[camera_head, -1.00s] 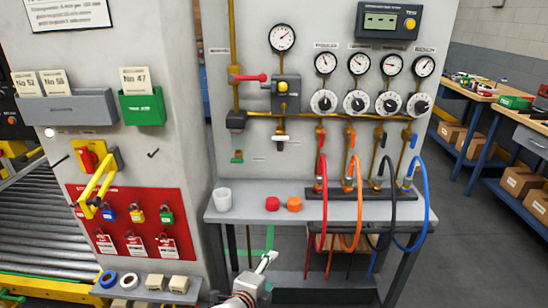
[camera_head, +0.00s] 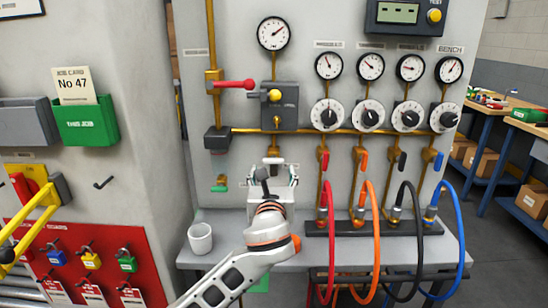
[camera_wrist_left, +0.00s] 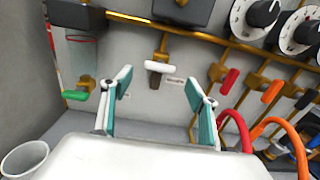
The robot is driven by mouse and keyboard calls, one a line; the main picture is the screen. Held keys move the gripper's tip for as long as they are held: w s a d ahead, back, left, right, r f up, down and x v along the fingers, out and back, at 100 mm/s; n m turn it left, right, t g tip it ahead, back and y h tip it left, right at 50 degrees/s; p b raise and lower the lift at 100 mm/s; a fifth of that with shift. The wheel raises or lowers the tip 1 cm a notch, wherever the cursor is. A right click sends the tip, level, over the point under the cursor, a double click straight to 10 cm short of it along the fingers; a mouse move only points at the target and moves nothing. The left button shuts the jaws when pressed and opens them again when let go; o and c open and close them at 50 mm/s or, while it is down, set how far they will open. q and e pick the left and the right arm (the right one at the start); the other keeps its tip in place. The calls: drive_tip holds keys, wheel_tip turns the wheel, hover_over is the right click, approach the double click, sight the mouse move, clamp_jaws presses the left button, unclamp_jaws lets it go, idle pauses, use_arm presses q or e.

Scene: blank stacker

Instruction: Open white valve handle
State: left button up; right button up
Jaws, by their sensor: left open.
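The white valve handle (camera_head: 274,160) lies level on a short brass pipe below the dark grey regulator block (camera_head: 279,108). In the left wrist view the white handle (camera_wrist_left: 159,66) sits ahead of the fingers, roughly midway between them. My left gripper (camera_head: 271,172) is just below and in front of the handle in the head view, open and empty. In the left wrist view its teal-padded fingers (camera_wrist_left: 160,88) stand wide apart, with no contact visible. My right gripper is not in view.
A red lever (camera_head: 236,84) is up left of the handle and a green lever (camera_head: 220,185) is down left. A white cup (camera_head: 200,238) stands on the grey shelf (camera_head: 350,256). Red, orange, black and blue hoses (camera_head: 458,240) loop at the right.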

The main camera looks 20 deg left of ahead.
sight(273, 162)
use_arm(q)
drive_tip(key=shift+w+a, duration=0.15)
drive_tip(key=shift+w, duration=0.15)
drive_tip(key=x, duration=0.3)
drive_tip(key=shift+w+b, duration=0.1)
drive_tip(key=shift+b, duration=0.3)
drive_tip(key=shift+x, duration=1.15)
drive_tip(key=shift+w+a+r+b, duration=0.15)
drive_tip(key=shift+w+b, duration=0.15)
drive_tip(key=shift+w, duration=0.25)
drive_tip(key=c, duration=1.1)
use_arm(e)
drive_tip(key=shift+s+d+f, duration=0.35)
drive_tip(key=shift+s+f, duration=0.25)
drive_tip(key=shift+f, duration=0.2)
